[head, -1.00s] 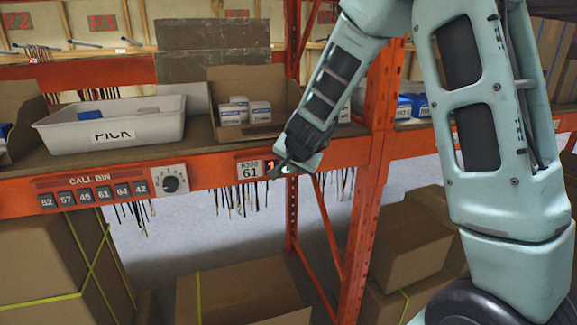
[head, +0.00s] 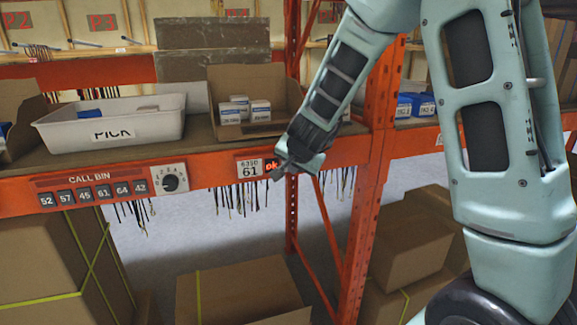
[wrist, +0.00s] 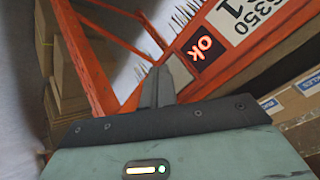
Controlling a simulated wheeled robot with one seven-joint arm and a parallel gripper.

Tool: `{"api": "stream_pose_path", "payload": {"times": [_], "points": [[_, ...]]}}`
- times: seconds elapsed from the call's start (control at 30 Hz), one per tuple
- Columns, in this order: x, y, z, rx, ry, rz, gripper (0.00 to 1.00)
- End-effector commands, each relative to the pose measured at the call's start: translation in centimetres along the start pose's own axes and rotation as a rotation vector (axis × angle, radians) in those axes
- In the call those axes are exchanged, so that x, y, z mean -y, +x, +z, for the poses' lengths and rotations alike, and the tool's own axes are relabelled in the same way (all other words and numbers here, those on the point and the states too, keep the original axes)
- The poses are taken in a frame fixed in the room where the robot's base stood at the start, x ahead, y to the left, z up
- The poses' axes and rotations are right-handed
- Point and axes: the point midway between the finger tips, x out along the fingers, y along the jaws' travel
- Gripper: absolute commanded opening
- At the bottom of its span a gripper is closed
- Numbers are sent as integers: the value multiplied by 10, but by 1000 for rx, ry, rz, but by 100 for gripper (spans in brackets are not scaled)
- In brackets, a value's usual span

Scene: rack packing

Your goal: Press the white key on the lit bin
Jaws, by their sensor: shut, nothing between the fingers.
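The bin label reading 61 (head: 249,169) is on the orange shelf beam, below an open cardboard bin (head: 228,132) holding several small white-and-blue boxes. Right beside the label, a small dark display (head: 271,167) glows with red "ok". The display also shows in the wrist view (wrist: 202,45), with part of the label (wrist: 236,18). My gripper (head: 277,174) is shut and empty, its tips close to the display's lower right. In the wrist view its fingers (wrist: 158,85) are together, beside the display. Contact is unclear.
A CALL BIN panel (head: 92,180) with several numbered keys and a dial (head: 170,180) is on the beam at left. A white PICK tray (head: 60,137) stands on the shelf. Dark strips hang under the beam. An orange upright (head: 372,170) stands right of my gripper.

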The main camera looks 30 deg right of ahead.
Motion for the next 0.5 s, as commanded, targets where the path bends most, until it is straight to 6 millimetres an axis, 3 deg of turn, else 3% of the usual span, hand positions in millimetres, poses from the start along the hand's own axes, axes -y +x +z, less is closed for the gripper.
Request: {"api": "stream_pose_path", "payload": {"times": [0.27, 0.5], "points": [[-1, -1, 1, 0, 0, 0, 0], [-12, -16, 12, -1, -1, -1, 0]]}}
